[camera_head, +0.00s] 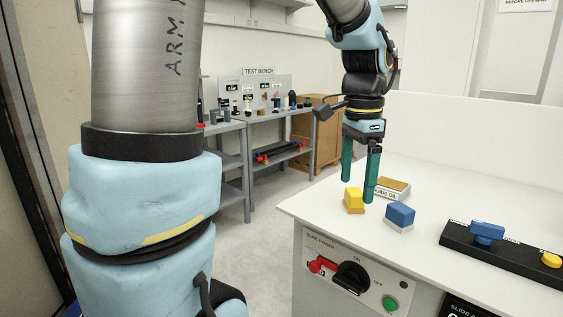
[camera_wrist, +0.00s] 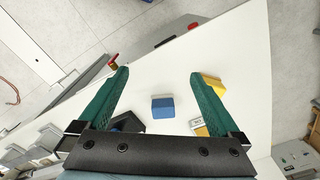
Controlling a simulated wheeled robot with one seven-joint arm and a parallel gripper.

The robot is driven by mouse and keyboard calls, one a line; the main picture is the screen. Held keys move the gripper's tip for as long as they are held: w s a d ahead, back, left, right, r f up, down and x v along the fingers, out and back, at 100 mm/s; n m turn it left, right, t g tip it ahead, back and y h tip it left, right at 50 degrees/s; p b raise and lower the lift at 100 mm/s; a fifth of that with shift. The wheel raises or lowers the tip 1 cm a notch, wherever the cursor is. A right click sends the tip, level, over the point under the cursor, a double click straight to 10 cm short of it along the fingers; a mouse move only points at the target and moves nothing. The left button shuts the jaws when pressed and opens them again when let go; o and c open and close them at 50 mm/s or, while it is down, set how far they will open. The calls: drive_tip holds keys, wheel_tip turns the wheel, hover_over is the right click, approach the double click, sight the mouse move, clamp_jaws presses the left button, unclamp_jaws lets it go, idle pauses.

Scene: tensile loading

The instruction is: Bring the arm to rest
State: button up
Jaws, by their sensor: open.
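My gripper (camera_head: 360,172) has two green fingers and hangs pointing down over the left end of the white table. In the wrist view my gripper (camera_wrist: 160,85) has its fingers spread wide, with nothing held between them. A blue block (camera_head: 400,214) sits on the table to the right of the fingers; the blue block (camera_wrist: 163,107) also shows between the fingers in the wrist view, lower down on the table. A yellow block (camera_head: 353,197) stands near the table's left edge, close to the fingers in the picture; whether they touch is unclear.
A "GUIDE OIL" box (camera_head: 394,188) lies behind the fingers. A black panel (camera_head: 510,258) with a blue handle and yellow knob lies at right. The table front carries a red lever (camera_head: 322,264), black dial (camera_head: 352,277) and green button (camera_head: 390,304). A test bench (camera_head: 268,114) stands behind.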

drive_tip(key=a+f+n, duration=0.6)
drive_tip(key=a+n, duration=0.1)
drive_tip(key=a, duration=0.3)
drive_tip(key=a+f+n+t, duration=0.1)
drive_tip(key=a+f+n, duration=0.5)
drive_tip(key=a, duration=0.5)
drive_tip(key=shift+n, duration=0.6)
drive_tip(key=shift+s, duration=0.1)
